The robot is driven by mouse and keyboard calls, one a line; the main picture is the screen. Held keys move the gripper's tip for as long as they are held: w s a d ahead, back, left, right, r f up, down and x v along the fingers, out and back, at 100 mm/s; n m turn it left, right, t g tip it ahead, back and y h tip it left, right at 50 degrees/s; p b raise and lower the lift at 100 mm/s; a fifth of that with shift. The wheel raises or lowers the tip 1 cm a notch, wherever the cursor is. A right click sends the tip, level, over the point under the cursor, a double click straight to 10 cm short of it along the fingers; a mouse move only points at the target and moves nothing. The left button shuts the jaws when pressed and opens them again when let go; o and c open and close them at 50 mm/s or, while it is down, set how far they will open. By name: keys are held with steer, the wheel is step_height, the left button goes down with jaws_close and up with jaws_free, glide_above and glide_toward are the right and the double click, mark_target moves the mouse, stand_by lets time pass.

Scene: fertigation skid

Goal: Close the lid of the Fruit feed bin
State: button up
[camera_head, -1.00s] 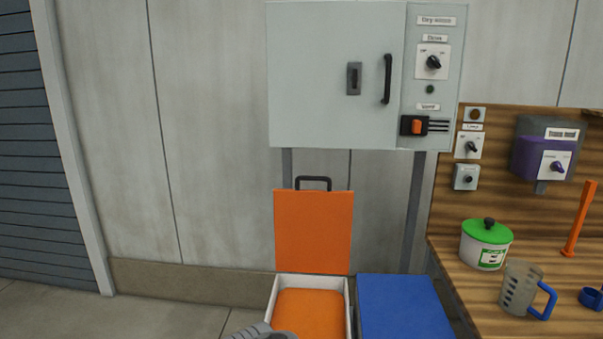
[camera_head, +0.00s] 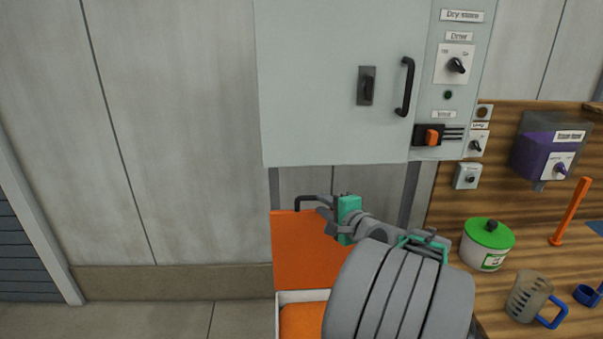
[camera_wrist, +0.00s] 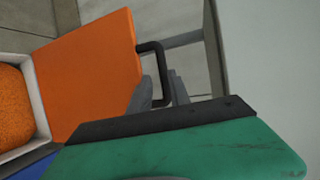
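The Fruit feed bin is the white-rimmed bin (camera_head: 287,296) with orange feed inside. Its orange lid (camera_head: 295,245) stands raised at the back, and the lid also fills the left of the wrist view (camera_wrist: 90,70). A black U-shaped handle (camera_wrist: 158,60) sticks out from the lid's free edge. My gripper (camera_head: 326,208) is at this handle. In the wrist view its fingers (camera_wrist: 160,85) lie on either side of the handle bar, close to it. I cannot tell whether they press on it. My arm hides the lid's right part and much of the bin.
A grey cabinet (camera_head: 330,80) with a door handle and switches hangs above the lid. At right, a wooden counter holds a green-lidded pot (camera_head: 487,245) and a measuring jug (camera_head: 528,295). A blue surface (camera_wrist: 35,165) adjoins the bin. Floor at left is clear.

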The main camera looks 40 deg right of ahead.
steer(key=p+x, duration=0.1)
steer(key=x, duration=0.6)
steer(key=shift+w+d+r+p, duration=0.15)
steer(key=shift+w+d+p, duration=0.05)
steer(key=shift+d+p, duration=0.2)
steer(key=shift+c, duration=0.2)
jaws_close()
stand_by(0.7)
